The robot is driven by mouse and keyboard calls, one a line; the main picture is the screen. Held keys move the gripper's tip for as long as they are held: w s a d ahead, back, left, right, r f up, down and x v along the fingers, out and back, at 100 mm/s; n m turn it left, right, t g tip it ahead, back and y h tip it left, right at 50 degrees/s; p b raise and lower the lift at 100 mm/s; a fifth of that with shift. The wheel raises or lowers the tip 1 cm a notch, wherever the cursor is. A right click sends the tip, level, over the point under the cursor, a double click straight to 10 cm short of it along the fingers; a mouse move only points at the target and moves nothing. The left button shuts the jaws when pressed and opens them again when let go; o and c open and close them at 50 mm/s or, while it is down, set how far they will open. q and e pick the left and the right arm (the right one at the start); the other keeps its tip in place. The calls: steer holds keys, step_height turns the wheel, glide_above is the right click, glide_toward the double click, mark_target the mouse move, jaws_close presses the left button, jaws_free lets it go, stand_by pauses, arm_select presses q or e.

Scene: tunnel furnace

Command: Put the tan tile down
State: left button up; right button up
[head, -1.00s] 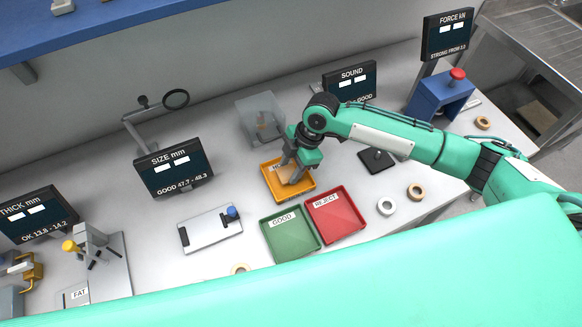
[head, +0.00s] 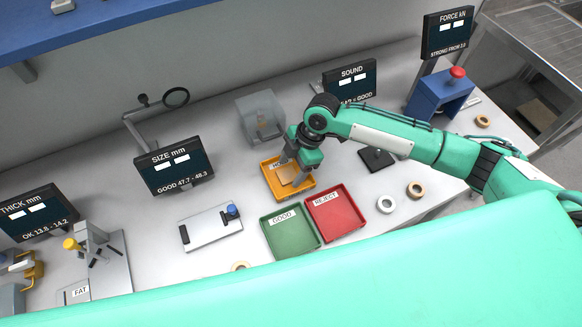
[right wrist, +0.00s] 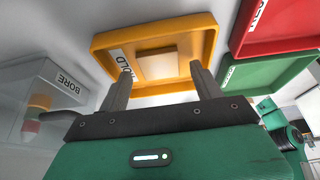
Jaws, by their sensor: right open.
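The tan tile (head: 290,176) lies flat in the yellow tray (head: 271,190), whose label reads HOLD in part. In the right wrist view the tile (right wrist: 158,66) rests on the floor of the yellow tray (right wrist: 208,32), apart from both fingers. My right gripper (head: 296,170) is open and empty just over the tray; in the right wrist view its two fingers (right wrist: 160,80) stand wide apart with the tile beyond their tips. My left gripper is not seen.
The green GOOD tray (head: 293,238) and red REJECT tray (head: 340,216) stand in front of the yellow tray. A black pad (head: 377,158) and several rings lie to the right. The SOUND display (head: 349,82) stands behind.

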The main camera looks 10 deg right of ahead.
steer(key=b+v, duration=0.2)
steer(key=v, duration=0.9)
steer(key=shift+d+r, duration=0.1)
steer(key=shift+r, duration=0.1)
